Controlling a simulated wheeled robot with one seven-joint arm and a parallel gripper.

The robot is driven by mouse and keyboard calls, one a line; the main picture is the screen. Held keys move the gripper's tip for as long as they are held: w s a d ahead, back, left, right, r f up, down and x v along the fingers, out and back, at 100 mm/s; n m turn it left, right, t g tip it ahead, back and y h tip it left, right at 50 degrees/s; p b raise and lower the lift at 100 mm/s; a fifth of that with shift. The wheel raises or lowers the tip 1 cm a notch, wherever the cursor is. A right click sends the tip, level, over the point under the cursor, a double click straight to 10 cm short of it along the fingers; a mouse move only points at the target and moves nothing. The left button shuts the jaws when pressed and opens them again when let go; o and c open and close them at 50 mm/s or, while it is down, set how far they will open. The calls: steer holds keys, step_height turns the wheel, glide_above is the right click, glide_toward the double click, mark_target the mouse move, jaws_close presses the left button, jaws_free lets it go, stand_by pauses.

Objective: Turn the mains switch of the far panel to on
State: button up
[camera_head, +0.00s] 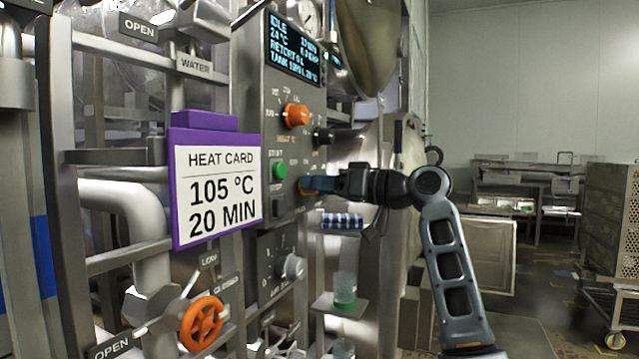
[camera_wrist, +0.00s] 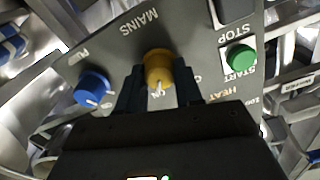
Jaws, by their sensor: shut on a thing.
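The mains switch is a yellow knob (camera_wrist: 158,66) under the upside-down word MAINS in the wrist view. My gripper (camera_wrist: 160,84) has one finger on each side of it and is shut on it. The knob's pale pointer mark faces the bottom of the wrist picture, toward small lettering partly hidden by my gripper. In the head view my gripper (camera_head: 312,184) reaches in from the right to the lower part of the grey control panel (camera_head: 265,120); the knob is mostly hidden there.
A blue knob (camera_wrist: 92,88) and the green START button (camera_wrist: 240,58) flank the switch. Above are an orange knob (camera_head: 296,115) and a display (camera_head: 292,50). A purple heat card (camera_head: 216,185) stands left. A small cup (camera_head: 345,290) sits on a shelf below my gripper.

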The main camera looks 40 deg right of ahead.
steer(key=o, duration=1)
steer(key=shift+b+v, duration=0.85)
steer(key=shift+v, duration=3.05)
